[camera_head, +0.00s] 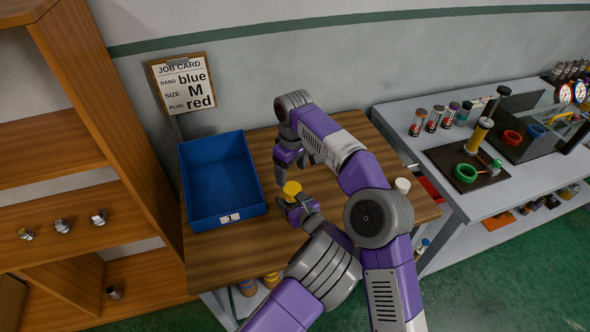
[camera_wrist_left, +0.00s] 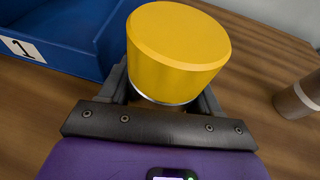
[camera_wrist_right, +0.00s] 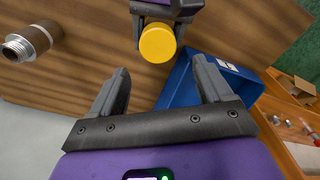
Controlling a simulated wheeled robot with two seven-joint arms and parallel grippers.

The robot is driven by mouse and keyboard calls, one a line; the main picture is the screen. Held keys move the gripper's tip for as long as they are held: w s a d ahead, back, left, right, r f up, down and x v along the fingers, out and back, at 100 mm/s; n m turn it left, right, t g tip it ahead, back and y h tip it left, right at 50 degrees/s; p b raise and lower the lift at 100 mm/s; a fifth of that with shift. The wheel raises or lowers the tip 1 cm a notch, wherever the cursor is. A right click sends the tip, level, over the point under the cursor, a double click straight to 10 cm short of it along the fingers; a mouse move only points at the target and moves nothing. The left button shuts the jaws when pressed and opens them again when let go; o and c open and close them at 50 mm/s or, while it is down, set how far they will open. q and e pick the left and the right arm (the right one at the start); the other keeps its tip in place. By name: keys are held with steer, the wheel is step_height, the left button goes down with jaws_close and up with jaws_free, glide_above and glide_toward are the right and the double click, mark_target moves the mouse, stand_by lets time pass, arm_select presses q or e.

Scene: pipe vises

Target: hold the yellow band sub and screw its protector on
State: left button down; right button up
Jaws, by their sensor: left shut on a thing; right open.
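A yellow cylindrical piece (camera_head: 292,188), with the look of a cap, stands upright at my left gripper (camera_head: 297,204). In the left wrist view the yellow piece (camera_wrist_left: 178,50) has a thin silver rim at its lower edge. My left gripper is shut on the part below it, likely the sub, mostly hidden. I cannot tell how far the yellow piece is screwed on. My right gripper (camera_head: 291,160) is open and empty just above and behind it. In the right wrist view the yellow piece (camera_wrist_right: 158,43) lies beyond the open fingertips, apart from them.
A blue bin (camera_head: 222,180) stands left on the wooden table (camera_head: 235,243). A brown-banded threaded pipe piece (camera_wrist_right: 28,43) stands at the table's right, also in the left wrist view (camera_wrist_left: 299,97). A job card (camera_head: 184,82) hangs behind. A shelf with small metal pieces (camera_head: 62,226) is at left.

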mark_target(296, 187)
steer(key=shift+d+r+m, duration=0.15)
steer(key=shift+d+m, duration=0.25)
steer(key=shift+m, duration=0.5)
steer(key=shift+w+f, duration=0.1)
steer(key=shift+f, duration=3.95)
steer(key=shift+c, duration=0.2)
steer(key=shift+d, duration=0.1)
steer(key=c, duration=1)
steer(key=m, duration=0.6)
steer(key=shift+d, duration=0.1)
